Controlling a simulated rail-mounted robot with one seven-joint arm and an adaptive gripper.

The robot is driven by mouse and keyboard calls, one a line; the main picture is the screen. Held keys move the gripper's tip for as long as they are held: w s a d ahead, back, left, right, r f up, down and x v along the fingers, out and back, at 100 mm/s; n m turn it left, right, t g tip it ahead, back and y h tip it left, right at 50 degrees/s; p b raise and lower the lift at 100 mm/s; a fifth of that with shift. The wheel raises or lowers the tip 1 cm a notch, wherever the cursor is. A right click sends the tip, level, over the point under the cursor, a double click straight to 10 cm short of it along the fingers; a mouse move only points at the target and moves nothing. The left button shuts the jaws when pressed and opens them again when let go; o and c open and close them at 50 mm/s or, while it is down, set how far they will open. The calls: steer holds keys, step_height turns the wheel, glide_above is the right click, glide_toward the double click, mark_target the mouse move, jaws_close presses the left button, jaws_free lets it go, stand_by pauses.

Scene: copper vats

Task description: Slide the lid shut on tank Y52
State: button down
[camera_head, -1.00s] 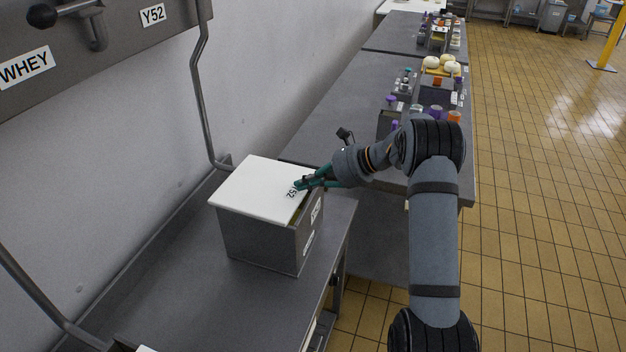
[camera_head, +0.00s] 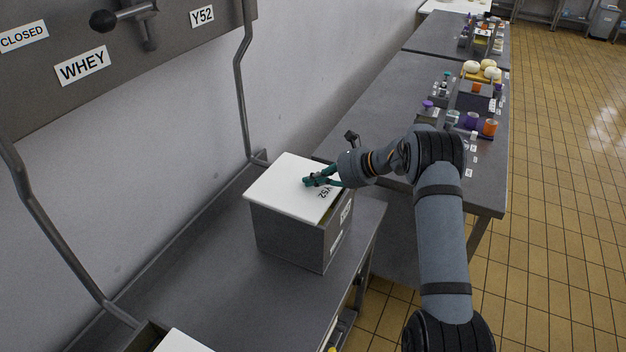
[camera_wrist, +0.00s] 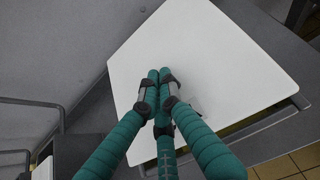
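Tank Y52 (camera_head: 287,237) is a grey metal box on the near bench. Its white lid (camera_head: 286,178) covers most of the top and is marked Y52 near its right side. A narrow strip of yellowish contents (camera_head: 336,207) shows along the right edge. My gripper (camera_head: 308,181) reaches in from the right, with its fingertips over the lid. In the wrist view, the green fingers of my gripper (camera_wrist: 160,75) are together and empty over the white lid (camera_wrist: 215,55). I cannot tell whether they touch it.
A second box with a white lid (camera_head: 183,342) stands at the lower left of the bench. A wall panel (camera_head: 120,45) carries signs and a handle, with pipes below. The far bench (camera_head: 390,90) holds several jars and yellow-white rounds.

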mark_target(316, 189)
steer(key=shift+s+d+f+b, duration=0.3)
steer(key=shift+s+d+f, duration=0.1)
steer(key=shift+d, duration=0.25)
steer(key=shift+s+d+f+b, duration=0.25)
steer(key=shift+s+d+f, duration=0.1)
steer(key=shift+d, duration=0.25)
steer(key=shift+d+r, duration=0.15)
steer(key=shift+r, duration=0.1)
steer(key=shift+w+r+p, duration=0.15)
steer(key=shift+r+p, duration=0.4)
steer(key=shift+p, duration=0.05)
steer(key=shift+b, duration=0.35)
steer(key=s+d+b, duration=0.4)
steer(key=s+d, duration=0.1)
steer(key=d, duration=0.5)
steer(key=shift+d+r, duration=0.2)
steer(key=shift+r, duration=0.15)
steer(key=shift+a, duration=0.15)
